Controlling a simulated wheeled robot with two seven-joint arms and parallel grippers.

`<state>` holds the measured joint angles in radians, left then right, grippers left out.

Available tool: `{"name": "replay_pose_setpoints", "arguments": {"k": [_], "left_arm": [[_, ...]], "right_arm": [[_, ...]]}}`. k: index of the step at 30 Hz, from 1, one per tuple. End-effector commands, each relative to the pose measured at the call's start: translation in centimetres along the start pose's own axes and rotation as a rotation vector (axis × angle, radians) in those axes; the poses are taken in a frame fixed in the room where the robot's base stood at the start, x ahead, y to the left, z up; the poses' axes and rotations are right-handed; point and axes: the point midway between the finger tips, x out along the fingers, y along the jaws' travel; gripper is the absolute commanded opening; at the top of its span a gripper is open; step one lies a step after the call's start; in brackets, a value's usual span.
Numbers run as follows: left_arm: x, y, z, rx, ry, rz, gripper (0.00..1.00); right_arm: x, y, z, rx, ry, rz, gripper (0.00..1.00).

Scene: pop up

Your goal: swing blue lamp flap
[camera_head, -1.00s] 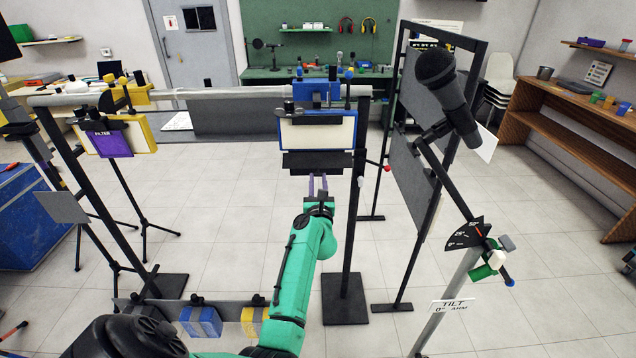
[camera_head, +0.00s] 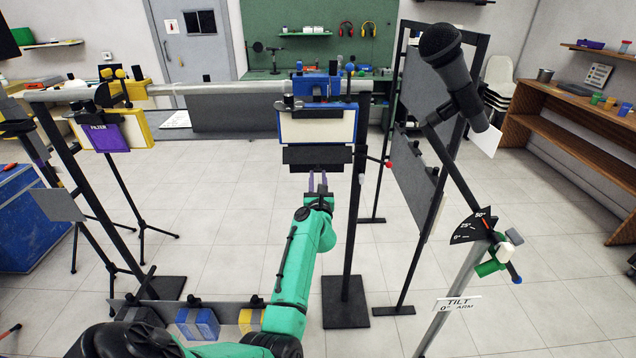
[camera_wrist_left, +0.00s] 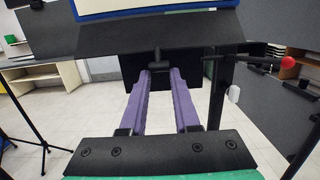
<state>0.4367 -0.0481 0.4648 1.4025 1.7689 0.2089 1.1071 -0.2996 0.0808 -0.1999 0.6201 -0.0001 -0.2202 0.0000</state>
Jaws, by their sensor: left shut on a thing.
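The blue lamp (camera_head: 347,112) hangs from the grey rail, with a blue frame around a pale panel. Its black flap (camera_head: 317,155) hangs along the lower edge, and it shows wide across the top of the left wrist view (camera_wrist_left: 110,40). My left gripper (camera_head: 318,184) reaches up from below to the flap. In the left wrist view its purple fingers (camera_wrist_left: 159,75) are shut on a small black tab (camera_wrist_left: 157,62) at the flap's middle. The exact flap angle is hard to tell. My right gripper is not in view.
A black post (camera_head: 347,240) stands just right of my left arm. A microphone on a tilt stand (camera_head: 455,80) is at the right.

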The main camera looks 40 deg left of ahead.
Motion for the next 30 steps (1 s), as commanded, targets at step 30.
{"name": "replay_pose_setpoints", "arguments": {"k": [30], "left_arm": [[1.9,0.0,-1.4,0.0,0.002,0.0,0.32]], "right_arm": [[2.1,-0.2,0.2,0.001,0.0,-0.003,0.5]]}}
